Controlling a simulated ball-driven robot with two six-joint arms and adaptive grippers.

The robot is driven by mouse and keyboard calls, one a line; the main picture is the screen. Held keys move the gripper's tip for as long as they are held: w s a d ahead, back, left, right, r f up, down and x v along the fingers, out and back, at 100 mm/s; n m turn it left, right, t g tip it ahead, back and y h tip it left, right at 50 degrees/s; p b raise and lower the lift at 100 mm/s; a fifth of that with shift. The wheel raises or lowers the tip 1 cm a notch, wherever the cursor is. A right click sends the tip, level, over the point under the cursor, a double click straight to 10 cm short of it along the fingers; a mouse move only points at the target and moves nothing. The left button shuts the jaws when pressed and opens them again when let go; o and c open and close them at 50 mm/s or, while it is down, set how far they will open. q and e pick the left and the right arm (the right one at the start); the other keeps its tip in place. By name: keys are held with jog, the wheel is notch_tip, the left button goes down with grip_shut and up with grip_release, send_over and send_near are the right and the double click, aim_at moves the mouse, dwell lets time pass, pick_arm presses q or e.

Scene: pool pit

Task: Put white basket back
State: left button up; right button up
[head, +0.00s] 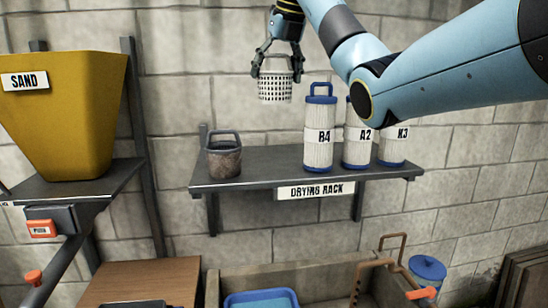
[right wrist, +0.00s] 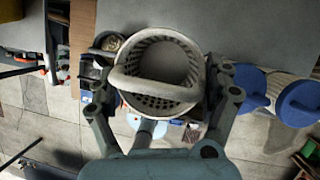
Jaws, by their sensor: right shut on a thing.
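The white basket (head: 275,88) is a small perforated tub with a handle. It hangs upright in the air above the drying rack shelf (head: 255,168), between the dark bucket and the filter marked B4. My right gripper (head: 277,62) comes down from above and is shut on the basket. In the right wrist view the basket (right wrist: 160,72) sits between the fingers, its handle arching across the opening, and it looks empty. My left gripper is in neither view.
A rusty dark bucket (head: 224,158) stands at the shelf's left. Filters B4 (head: 319,150), A2 (head: 356,155) and K3 (head: 393,147) stand at the right. Bare shelf lies between bucket and B4. A yellow sand hopper (head: 70,110) is at left; a basin (head: 330,283) is below.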

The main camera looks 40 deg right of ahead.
aim_at(273, 102)
pick_arm(q)
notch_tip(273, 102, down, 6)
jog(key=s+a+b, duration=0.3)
jog(key=b, duration=0.2)
pick_arm(e)
jog(key=f, duration=0.2)
jog(key=a+f, duration=0.1)
jog(key=f, duration=0.2)
jog(key=shift+s+a+f, duration=0.25)
jog(key=shift+s+f, duration=0.05)
jog(key=shift+f+p, duration=0.6)
jog(key=shift+f, duration=0.25)
notch_tip(273, 102, down, 6)
jog(key=p, duration=0.1)
jog(key=shift+w+d+f, duration=0.15)
jog(key=shift+d+f, duration=0.05)
jog(key=shift+d, duration=0.05)
notch_tip(273, 102, down, 3)
jog(key=shift+d+f+p, duration=0.1)
jog(key=shift+f+p, duration=0.1)
jog(key=shift+p, duration=0.3)
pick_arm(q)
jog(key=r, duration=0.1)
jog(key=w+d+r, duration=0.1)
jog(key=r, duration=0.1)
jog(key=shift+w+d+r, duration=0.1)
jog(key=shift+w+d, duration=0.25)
pick_arm(e)
jog(key=shift+f, duration=0.1)
jog(key=shift+f, duration=0.1)
